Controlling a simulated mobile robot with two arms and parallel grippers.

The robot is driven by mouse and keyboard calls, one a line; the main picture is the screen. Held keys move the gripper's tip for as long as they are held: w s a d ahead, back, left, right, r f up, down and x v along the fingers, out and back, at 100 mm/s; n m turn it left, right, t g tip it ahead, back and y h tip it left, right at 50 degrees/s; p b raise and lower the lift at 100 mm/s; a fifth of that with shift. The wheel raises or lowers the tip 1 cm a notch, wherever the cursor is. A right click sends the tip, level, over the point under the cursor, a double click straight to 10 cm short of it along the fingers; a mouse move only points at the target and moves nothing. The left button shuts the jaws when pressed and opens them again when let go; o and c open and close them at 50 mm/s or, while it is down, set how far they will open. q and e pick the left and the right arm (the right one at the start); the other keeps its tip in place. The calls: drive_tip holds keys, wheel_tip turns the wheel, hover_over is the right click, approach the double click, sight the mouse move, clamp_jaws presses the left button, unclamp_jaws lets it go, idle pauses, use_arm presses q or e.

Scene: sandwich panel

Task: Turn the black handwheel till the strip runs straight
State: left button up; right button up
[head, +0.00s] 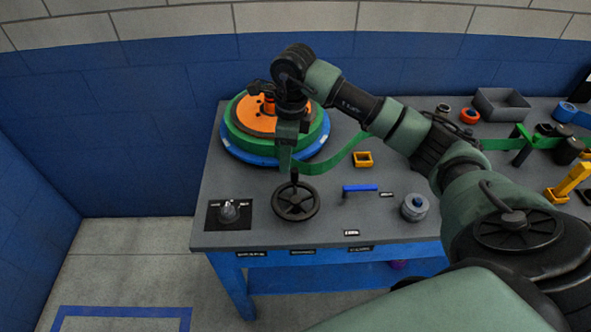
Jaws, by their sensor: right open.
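The black handwheel (296,202) lies on the near part of the grey bench top. The green strip (343,156) leaves the large reel (240,140), bends up to the right and passes behind my arm. It shows again near a green guide (521,146) at the right. My right gripper (289,165) points down just above the far rim of the handwheel, in front of the reel. It is open; I cannot tell whether it touches the wheel's upright handle. My left gripper is out of view.
A black plate with a grey knob (229,212) is left of the wheel. A grey bin (502,105) stands at the back right.

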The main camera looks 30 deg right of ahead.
sight(295, 170)
drive_tip(key=shift+s+d+r+h, duration=0.1)
drive_tip(key=shift+d+r+h, duration=0.1)
drive_tip(key=shift+d, duration=0.35)
drive_tip(key=shift+s+d+r+h, duration=0.1)
drive_tip(key=shift+d+h, duration=0.1)
drive_tip(key=shift+d, duration=0.3)
drive_tip(key=shift+d+f, duration=0.25)
drive_tip(key=shift+f, duration=0.05)
wheel_tip(295, 170, down, 7)
drive_tip(key=shift+a+f+p, duration=0.1)
drive_tip(key=shift+p, duration=1)
clamp_jaws()
